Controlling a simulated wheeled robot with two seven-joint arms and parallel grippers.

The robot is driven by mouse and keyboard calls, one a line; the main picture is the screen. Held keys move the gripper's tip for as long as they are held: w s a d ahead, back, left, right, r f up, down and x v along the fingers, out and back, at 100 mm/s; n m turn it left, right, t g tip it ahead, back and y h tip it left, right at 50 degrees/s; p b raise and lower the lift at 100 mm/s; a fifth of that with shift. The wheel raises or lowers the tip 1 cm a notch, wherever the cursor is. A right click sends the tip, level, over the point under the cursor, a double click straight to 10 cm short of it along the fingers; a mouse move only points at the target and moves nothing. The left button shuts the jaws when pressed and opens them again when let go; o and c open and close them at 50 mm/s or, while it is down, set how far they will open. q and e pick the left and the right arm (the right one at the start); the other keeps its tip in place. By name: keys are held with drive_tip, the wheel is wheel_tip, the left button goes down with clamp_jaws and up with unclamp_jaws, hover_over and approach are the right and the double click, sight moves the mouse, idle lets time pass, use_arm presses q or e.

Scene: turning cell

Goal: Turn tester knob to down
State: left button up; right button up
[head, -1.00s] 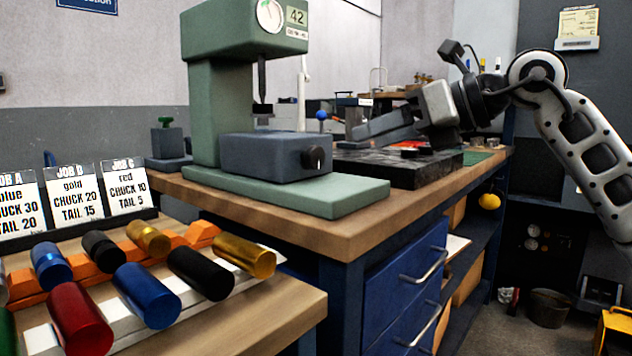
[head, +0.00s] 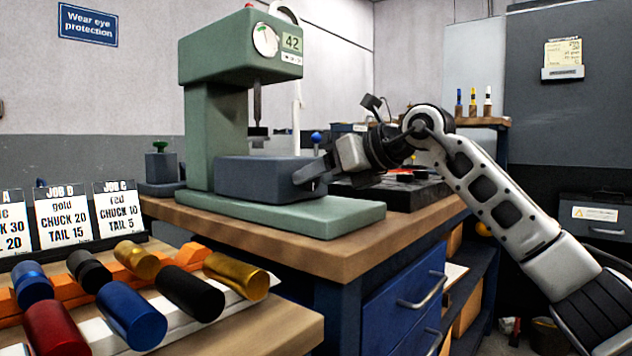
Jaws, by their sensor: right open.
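The green tester (head: 220,65) stands on the wooden bench, with a round dial and a display reading 42 on its head. A dark grey box (head: 255,180) sits on its base. The box's small black knob is on its right end and is now largely hidden behind my fingers, so I cannot tell which way it points. My right gripper (head: 308,175) is open, with its fingertips at the knob. I cannot tell whether they touch it. My left gripper is not in view.
A black plate (head: 415,192) lies on the bench behind my right gripper. In front stand job cards (head: 120,209) and a rack of coloured cylinders (head: 132,313). A blue drawer cabinet (head: 385,300) is under the bench. The tester base's front is clear.

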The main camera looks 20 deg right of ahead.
drive_tip(key=shift+w+a+f, duration=0.25)
drive_tip(key=shift+w+a, duration=0.15)
drive_tip(key=shift+w, duration=0.15)
drive_tip(key=c, duration=0.9)
